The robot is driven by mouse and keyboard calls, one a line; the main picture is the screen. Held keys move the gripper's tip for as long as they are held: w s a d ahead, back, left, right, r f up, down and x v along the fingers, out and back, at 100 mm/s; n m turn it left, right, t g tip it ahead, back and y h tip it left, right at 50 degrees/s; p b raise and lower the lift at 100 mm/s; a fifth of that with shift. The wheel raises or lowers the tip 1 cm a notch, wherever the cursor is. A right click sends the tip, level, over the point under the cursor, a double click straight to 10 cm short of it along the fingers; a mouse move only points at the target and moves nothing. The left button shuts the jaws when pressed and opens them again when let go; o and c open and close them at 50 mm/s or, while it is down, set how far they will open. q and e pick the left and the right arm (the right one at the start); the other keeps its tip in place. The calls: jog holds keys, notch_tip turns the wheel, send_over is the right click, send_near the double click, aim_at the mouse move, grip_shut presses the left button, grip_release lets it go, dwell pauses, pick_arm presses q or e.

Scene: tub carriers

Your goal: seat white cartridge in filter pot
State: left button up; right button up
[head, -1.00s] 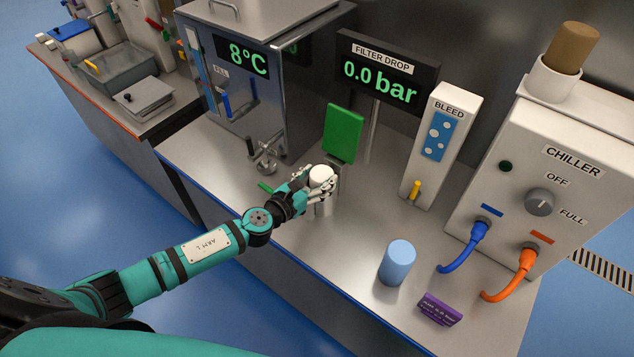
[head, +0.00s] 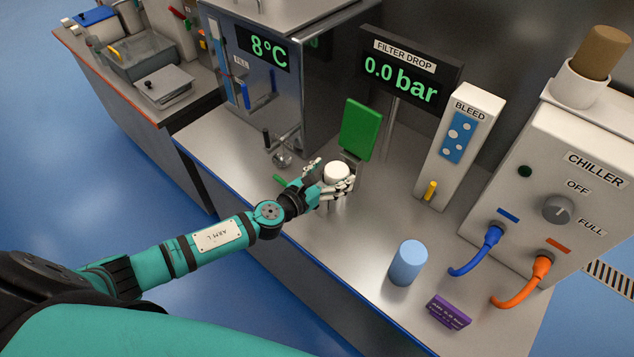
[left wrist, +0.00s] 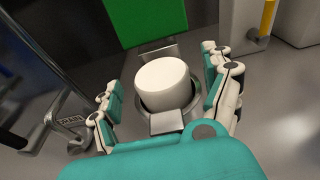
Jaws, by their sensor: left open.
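The white cartridge (head: 336,171) stands in the metal filter pot (head: 339,203). In the left wrist view the cartridge (left wrist: 164,80) is ringed by the pot's metal rim (left wrist: 192,113), with its white top standing above the rim. How deep it sits is hidden. A green plate (head: 361,130) stands upright behind the pot. My left gripper (head: 331,175) is open, its fingers spread on both sides of the cartridge; in the left wrist view gaps show between the fingers (left wrist: 160,72) and the cartridge. My right gripper is not in view.
A blue cylinder (head: 407,263) and a purple sign (head: 448,312) stand to the right on the steel bench. The bleed box (head: 459,145) and the chiller (head: 560,180) with its hoses are behind them. A steel tank (head: 275,80) stands back left. Bench between pot and blue cylinder is clear.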

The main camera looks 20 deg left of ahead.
pick_arm(q)
jog(key=b+v, duration=0.1)
jog(key=v, duration=1)
jog(key=shift+s+b, duration=0.25)
jog(key=shift+b, duration=0.1)
jog(key=shift+r, duration=0.1)
